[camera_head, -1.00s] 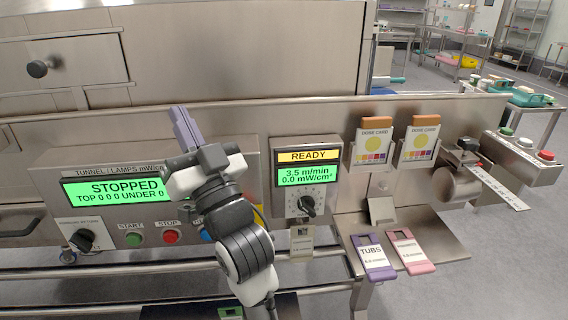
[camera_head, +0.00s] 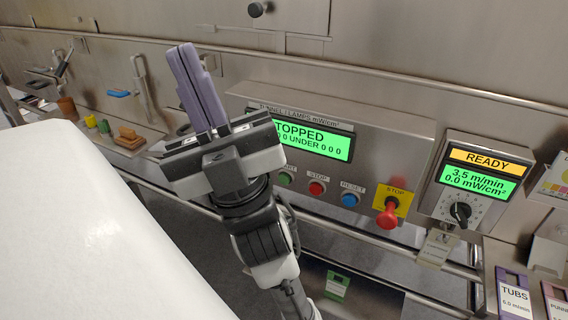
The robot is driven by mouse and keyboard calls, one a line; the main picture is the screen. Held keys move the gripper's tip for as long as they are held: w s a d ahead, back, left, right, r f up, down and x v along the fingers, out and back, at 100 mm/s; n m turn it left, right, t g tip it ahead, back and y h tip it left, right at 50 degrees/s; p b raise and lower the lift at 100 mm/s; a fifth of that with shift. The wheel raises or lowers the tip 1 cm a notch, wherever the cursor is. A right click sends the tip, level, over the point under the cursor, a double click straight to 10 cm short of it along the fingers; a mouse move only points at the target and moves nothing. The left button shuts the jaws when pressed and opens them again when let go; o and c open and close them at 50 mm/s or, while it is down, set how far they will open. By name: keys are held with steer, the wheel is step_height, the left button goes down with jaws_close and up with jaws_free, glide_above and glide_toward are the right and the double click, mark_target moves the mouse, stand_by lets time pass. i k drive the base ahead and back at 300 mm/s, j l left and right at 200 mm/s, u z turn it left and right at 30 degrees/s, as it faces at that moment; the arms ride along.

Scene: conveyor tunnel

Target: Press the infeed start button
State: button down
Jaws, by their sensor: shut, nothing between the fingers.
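No button labelled infeed can be read in this view. The tunnel and lamps panel (camera_head: 395,150) carries a green START button (camera_head: 285,179), a red STOP button (camera_head: 317,188) and a blue RESET button (camera_head: 349,199). Its green display (camera_head: 315,141) reads STOPPED, and its left part is hidden behind my gripper. My gripper (camera_head: 183,52) is shut and empty, with its purple fingers together and pointing up in the picture. It is in front of the panel's left end, apart from the START button in the picture.
A red emergency stop (camera_head: 388,215) on a yellow plate sticks out right of RESET. A READY display box (camera_head: 475,185) with a dial is further right. At the back left are a small wooden block (camera_head: 128,138) and a blue handle (camera_head: 121,93). The lower left is blocked from view.

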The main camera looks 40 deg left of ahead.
mark_target(284, 179)
steer(key=i+l, duration=0.2)
steer(key=l, duration=0.15)
steer(key=i+l, duration=0.25)
steer(key=l+u, duration=0.1)
steer(key=u, duration=2.2)
